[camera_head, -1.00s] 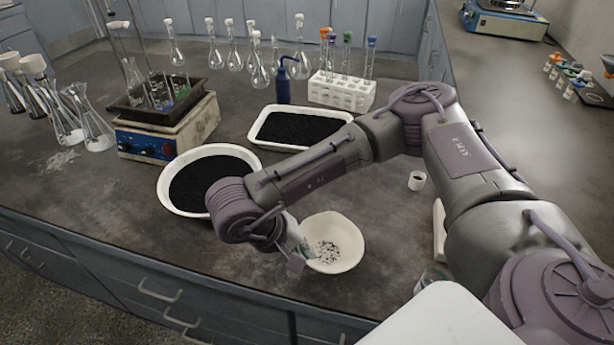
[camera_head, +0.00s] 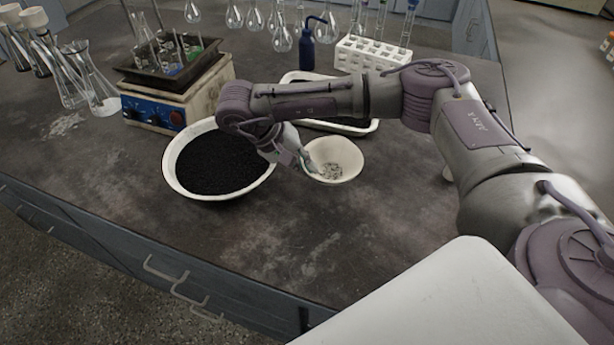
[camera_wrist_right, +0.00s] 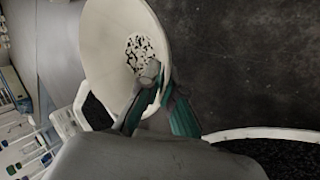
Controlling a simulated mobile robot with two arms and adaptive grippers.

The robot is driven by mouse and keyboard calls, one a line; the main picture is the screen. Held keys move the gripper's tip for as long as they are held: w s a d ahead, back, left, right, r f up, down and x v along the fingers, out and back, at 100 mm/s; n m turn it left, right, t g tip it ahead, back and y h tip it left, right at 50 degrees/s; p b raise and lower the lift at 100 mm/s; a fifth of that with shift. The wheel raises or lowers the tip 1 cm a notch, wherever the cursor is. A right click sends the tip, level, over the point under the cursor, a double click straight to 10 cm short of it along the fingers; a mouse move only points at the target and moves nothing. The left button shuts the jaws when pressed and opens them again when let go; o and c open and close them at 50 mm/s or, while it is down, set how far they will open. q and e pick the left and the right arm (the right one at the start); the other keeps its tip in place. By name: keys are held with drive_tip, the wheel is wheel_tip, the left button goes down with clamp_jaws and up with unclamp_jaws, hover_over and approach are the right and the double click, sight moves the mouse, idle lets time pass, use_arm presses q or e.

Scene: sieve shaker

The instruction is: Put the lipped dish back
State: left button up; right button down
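The lipped dish (camera_head: 335,160) is a small cream bowl holding a patch of black and white grains. In the head view it is right of the large white basin and in front of the black-filled tray. My right gripper (camera_head: 304,161) is at the dish's left rim. In the right wrist view, its green-padded fingers (camera_wrist_right: 158,88) straddle the wall of the dish (camera_wrist_right: 105,40), closed on the rim. I cannot tell how high the dish is above the bench. My left gripper is not in view.
The white basin (camera_head: 267,178) of black grains is close to my right gripper. The white tray (camera_head: 362,129) lies partly hidden behind my right arm. A sieve shaker (camera_head: 205,96), flasks, a blue bottle (camera_head: 307,48) and a tube rack (camera_head: 370,55) stand behind. The front bench is clear.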

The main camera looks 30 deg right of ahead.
drive_tip(key=shift+w+f, duration=0.2)
drive_tip(key=shift+f, duration=0.05)
drive_tip(key=shift+d+f+b, duration=0.1)
drive_tip(key=shift+f+b, duration=0.2)
drive_tip(key=shift+f, duration=1.75)
drive_tip(key=c, duration=1.3)
unclamp_jaws()
drive_tip(key=shift+r, duration=0.2)
drive_tip(key=v, duration=1.2)
drive_tip(key=shift+s+p, duration=0.1)
drive_tip(key=shift+p, duration=0.25)
drive_tip(key=shift+f, duration=0.1)
